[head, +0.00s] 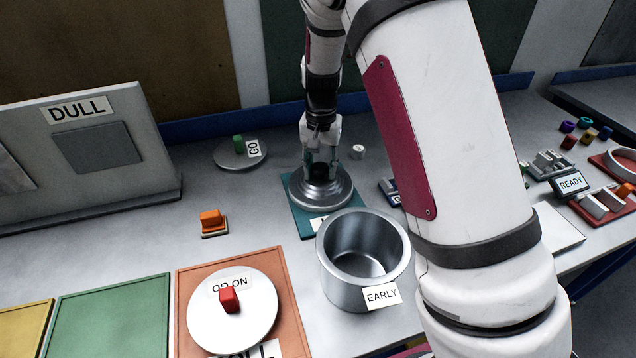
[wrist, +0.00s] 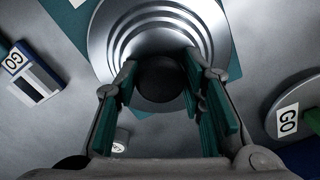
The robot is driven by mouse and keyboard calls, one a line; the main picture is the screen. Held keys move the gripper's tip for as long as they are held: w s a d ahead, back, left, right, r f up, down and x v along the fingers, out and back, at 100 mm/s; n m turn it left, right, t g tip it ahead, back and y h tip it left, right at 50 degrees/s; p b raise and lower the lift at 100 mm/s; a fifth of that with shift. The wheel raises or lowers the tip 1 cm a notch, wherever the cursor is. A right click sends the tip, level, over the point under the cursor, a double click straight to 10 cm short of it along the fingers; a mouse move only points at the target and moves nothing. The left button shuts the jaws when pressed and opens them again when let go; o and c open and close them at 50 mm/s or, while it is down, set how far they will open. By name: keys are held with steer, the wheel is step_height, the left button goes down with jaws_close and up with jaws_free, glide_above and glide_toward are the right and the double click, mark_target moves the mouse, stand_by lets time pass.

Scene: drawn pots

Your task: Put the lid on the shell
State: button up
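The lid (head: 338,199) is a round silver disc with stepped rings and a dark knob (wrist: 163,80). It lies on a teal mat (head: 299,222). The lid also shows in the wrist view (wrist: 105,35). The shell looks to be the open silver pot (head: 338,285) with an EARLY label, just in front and to the right of the mat; it is empty. My gripper (head: 321,172) is down over the lid, pointing at it. Its two fingers stand apart on either side of the knob and look open; contact with the knob is not clear.
A white lid with a red knob (head: 255,305) lies on an orange mat (head: 190,280). A grey lid marked GO (head: 228,158) lies behind. A small orange block (head: 210,217), a small white piece (head: 357,152) and the DULL panel (head: 160,150) stand around. My arm covers the right middle.

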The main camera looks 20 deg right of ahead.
mark_target(320, 166)
steer(key=c, duration=0.5)
steer(key=shift+r, duration=0.1)
steer(key=shift+r+p, duration=0.7)
steer(key=shift+r, duration=1.2)
